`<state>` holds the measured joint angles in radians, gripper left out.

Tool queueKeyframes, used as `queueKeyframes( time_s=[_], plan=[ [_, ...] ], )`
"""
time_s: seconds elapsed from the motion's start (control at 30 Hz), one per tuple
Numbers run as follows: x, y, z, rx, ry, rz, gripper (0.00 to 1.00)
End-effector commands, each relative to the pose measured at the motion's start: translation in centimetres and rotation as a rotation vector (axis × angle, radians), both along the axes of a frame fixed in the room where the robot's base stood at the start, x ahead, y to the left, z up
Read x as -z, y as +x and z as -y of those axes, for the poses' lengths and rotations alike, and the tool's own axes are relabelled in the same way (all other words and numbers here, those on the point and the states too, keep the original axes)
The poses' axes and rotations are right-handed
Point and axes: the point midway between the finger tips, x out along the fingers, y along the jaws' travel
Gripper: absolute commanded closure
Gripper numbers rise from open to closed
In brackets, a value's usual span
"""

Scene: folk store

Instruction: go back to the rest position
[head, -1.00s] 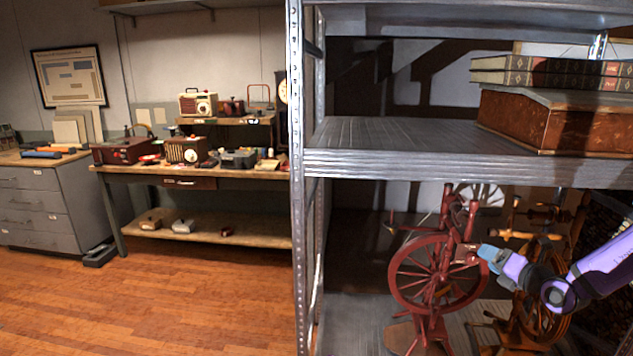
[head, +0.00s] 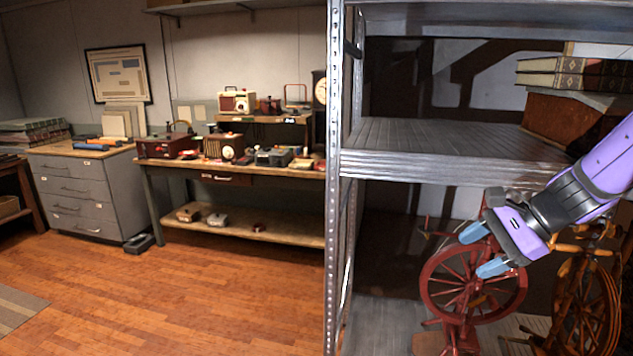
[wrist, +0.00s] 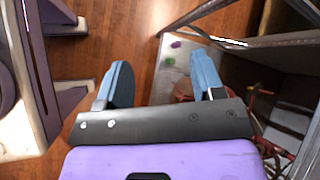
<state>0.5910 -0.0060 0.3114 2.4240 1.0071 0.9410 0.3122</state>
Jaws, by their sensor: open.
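My gripper (head: 484,251) is open in the head view, with its two blue fingertips apart and nothing between them. It hangs in front of the lower bay of the metal shelf, overlapping the red spinning wheel (head: 434,290) in the picture. In the wrist view my gripper (wrist: 160,85) points down, with wooden floor showing between the fingers. My purple arm comes in from the right edge of the head view.
The metal shelf (head: 440,163) stands close on the right, with its upright post (head: 333,200) near the middle. A second, brown spinning wheel (head: 590,305) is at right. A workbench (head: 280,178) and a grey drawer cabinet (head: 75,200) stand behind.

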Motion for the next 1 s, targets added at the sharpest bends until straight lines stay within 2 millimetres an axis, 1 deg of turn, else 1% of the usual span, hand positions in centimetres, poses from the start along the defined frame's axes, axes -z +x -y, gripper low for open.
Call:
queueKeyframes(
  time_s=[0.03,0.1,0.2,0.37,0.57,0.7,0.83,1.0],
  plan=[
    [-0.8,-1.1,-0.7,-0.071,-0.065,0.036,0.38],
    [-1.7,-2.6,-1.2,-0.165,-0.15,0.08,0.38],
    [-3.0,-4.7,-1.7,-0.298,-0.272,0.144,0.38],
    [-4.9,-8.1,-1.9,-0.497,-0.459,0.247,0.38],
    [-7.4,-12.0,-1.3,-0.728,-0.69,0.383,0.38],
    [-9.1,-14.5,-0.3,-0.869,-0.843,0.476,0.38],
    [-10.2,-16.2,0.6,-0.965,-0.957,0.543,0.38],
    [-11.0,-17.4,1.5,-1.032,-1.04,0.589,0.38]
  ],
)
